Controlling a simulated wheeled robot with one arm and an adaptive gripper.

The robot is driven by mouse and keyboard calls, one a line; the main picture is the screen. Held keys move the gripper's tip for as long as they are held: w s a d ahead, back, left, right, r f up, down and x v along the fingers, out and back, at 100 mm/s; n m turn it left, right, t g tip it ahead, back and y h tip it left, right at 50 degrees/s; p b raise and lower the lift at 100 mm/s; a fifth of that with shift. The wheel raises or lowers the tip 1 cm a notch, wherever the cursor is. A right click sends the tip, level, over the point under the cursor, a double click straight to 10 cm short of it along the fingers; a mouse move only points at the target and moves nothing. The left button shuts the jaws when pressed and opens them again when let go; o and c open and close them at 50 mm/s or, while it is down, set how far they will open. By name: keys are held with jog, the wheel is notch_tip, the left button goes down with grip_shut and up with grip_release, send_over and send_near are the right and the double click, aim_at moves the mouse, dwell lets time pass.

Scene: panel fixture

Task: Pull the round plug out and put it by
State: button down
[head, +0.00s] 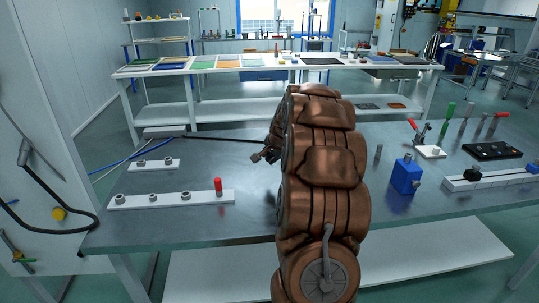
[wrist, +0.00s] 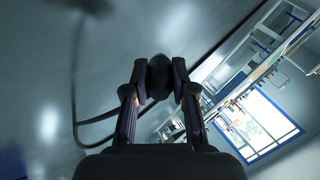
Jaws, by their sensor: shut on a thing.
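My gripper (wrist: 158,82) is shut on a dark round plug (wrist: 158,70), which sits between the two fingertips in the wrist view. A black cable (wrist: 76,100) curves around the left of that view and passes behind the fingers. In the head view my gripper (head: 266,154) shows small and dark at the left of my copper-coloured arm, above the table's far part. The plug is too small and dark to make out there. A thin dark line (head: 225,139) runs left from the gripper. The grey surface behind the plug looks set back from it; no contact is visible.
A pale panel (head: 45,170) with a black cable loop stands at left. The grey table (head: 140,225) carries white socket strips (head: 160,202), one with a red peg (head: 218,187). A blue block (head: 406,176) and clamps stand at right. My arm hides the table's middle.

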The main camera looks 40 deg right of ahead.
jog(key=shift+f+b, duration=1.05)
jog(key=shift+f, duration=1.15)
jog(key=c, duration=0.9)
grip_release()
jog(key=shift+o, duration=0.2)
jog(key=shift+r, duration=0.1)
jog(key=v, duration=1.1)
jog(key=shift+s+a+r, duration=0.2)
jog(key=shift+s+r, duration=0.05)
jog(key=shift+r, duration=0.05)
